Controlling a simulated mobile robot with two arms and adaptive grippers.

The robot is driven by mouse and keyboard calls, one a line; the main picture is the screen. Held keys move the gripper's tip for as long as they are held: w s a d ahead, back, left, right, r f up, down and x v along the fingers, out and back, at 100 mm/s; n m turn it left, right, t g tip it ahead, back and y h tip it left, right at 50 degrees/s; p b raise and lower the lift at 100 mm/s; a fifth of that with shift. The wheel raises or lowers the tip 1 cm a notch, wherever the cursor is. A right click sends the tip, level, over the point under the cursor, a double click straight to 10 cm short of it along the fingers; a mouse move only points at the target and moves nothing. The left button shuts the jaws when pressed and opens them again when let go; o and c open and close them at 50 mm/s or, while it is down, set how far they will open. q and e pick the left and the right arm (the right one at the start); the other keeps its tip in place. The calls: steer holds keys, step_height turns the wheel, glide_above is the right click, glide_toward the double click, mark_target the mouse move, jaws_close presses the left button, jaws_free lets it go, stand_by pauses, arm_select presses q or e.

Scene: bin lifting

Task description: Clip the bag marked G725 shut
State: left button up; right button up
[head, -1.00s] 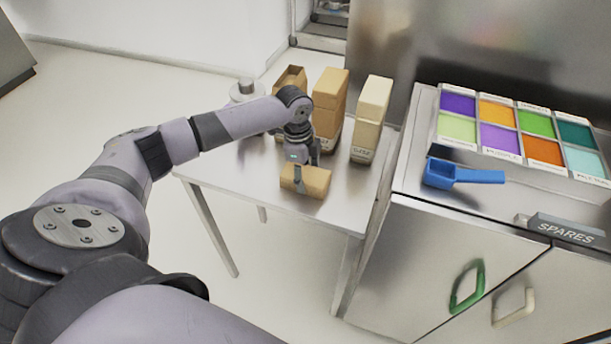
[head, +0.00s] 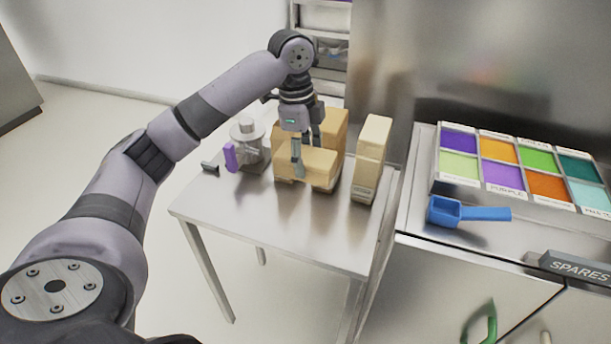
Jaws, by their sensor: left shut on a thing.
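My left gripper (head: 307,155) is shut on a tan, block-shaped piece (head: 322,163) and appears to hold it above the small table, in front of the bags. The piece hides much of a tan bag (head: 335,122) behind it and most of another tan bag at the left. A paler bag (head: 372,150) stands upright and apart at the right. No G725 marking is readable on any bag. A small purple object (head: 230,157), perhaps a clip, is at the table's left. My right gripper is not in view.
A round metal-and-clear device (head: 248,140) stands behind the purple object, with a small dark object (head: 210,167) to the left. The table's front (head: 285,225) is clear. On the right counter are a tray of coloured compartments (head: 437,170), a blue scoop (head: 468,212) and a SPARES sign (head: 575,268).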

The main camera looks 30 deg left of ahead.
arm_select(q)
steer(key=shift+r, duration=0.45)
steer(key=s+d+f+n+t+y, duration=0.1)
steer(key=s+d+f+n, duration=0.1)
steer(key=s+d+n, duration=0.9)
steer(key=shift+d+f+n, duration=0.2)
steer(key=shift+d+n, duration=0.95)
steer(key=shift+n, duration=0.95)
